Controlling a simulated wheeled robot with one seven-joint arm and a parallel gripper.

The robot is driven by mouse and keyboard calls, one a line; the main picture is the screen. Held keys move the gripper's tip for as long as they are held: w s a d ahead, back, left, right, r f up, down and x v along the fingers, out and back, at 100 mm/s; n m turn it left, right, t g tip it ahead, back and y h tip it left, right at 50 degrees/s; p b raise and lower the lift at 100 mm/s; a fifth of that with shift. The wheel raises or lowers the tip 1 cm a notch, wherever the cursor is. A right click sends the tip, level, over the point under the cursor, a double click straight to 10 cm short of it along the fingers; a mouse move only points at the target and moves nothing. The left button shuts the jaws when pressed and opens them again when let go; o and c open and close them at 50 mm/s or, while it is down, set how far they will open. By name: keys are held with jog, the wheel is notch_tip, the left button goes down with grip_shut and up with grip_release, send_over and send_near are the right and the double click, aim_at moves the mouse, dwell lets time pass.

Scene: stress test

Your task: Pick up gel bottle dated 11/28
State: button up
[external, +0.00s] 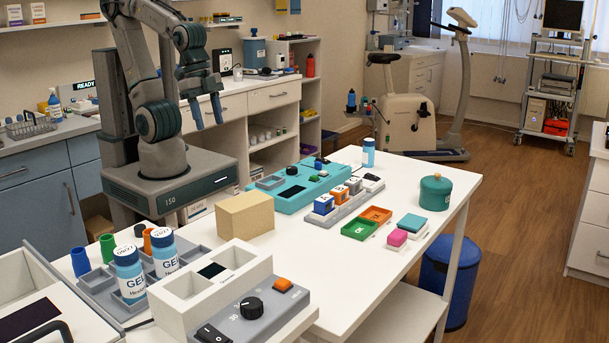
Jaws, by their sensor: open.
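Two blue gel bottles with white caps stand upright in a grey compartment tray (97,283) at the table's near left. The left bottle (130,277) and the right bottle (164,254) both read "GEL".
A white open box (225,299) and a grey knob panel (258,310) stand close to the gel bottles on the right. Blue, green and orange cylinders sit around the tray. A tan block (245,215) and a teal panel (290,200) lie beyond. The table's right front is clear.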

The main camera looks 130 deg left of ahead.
jog(key=o, duration=0.3)
jog(key=shift+o, duration=0.2)
